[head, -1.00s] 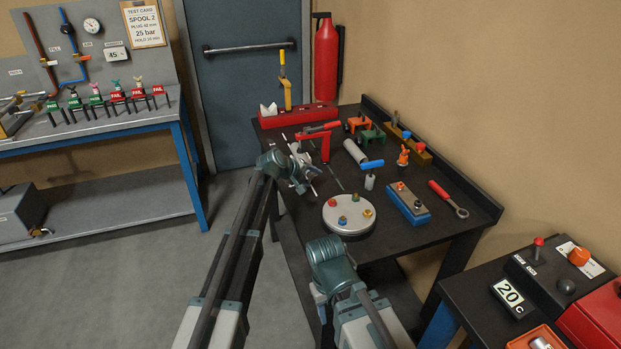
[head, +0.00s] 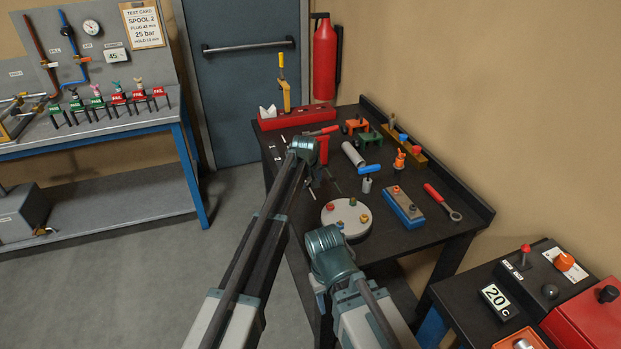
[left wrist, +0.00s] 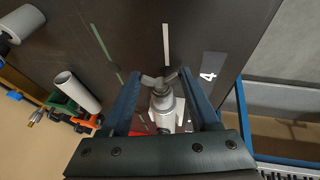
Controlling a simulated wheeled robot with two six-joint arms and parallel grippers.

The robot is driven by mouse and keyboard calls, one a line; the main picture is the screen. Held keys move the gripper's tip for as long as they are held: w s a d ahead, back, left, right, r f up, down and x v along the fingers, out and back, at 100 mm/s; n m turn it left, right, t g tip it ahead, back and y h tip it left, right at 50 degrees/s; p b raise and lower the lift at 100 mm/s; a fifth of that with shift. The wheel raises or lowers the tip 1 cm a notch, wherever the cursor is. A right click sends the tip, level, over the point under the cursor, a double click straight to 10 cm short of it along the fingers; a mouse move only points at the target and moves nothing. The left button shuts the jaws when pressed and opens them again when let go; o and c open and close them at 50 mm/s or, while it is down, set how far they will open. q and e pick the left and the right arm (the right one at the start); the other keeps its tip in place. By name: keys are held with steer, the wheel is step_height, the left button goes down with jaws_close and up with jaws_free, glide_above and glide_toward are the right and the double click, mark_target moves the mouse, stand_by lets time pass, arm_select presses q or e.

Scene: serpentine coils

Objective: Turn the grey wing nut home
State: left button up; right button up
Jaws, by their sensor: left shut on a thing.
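The grey wing nut (left wrist: 160,79) shows in the left wrist view, with its two wings spread at the end of a pale grey cylindrical fitting (left wrist: 164,103). My left gripper (left wrist: 161,75) is shut on the wing nut, one blue finger on each side. In the head view my left gripper (head: 317,181) is over the left side of the dark bench. My own left wrist hides the wing nut and the fitting there.
A red upright stand (head: 322,149) is right beside my left wrist.

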arm_select(q)
steer(key=shift+y, duration=0.4)
steer(key=o, duration=1.1)
steer(key=shift+r, duration=0.1)
steer(key=p+v, duration=1.3)
steer(key=shift+s+r, duration=0.15)
steer(key=shift+r, duration=0.15)
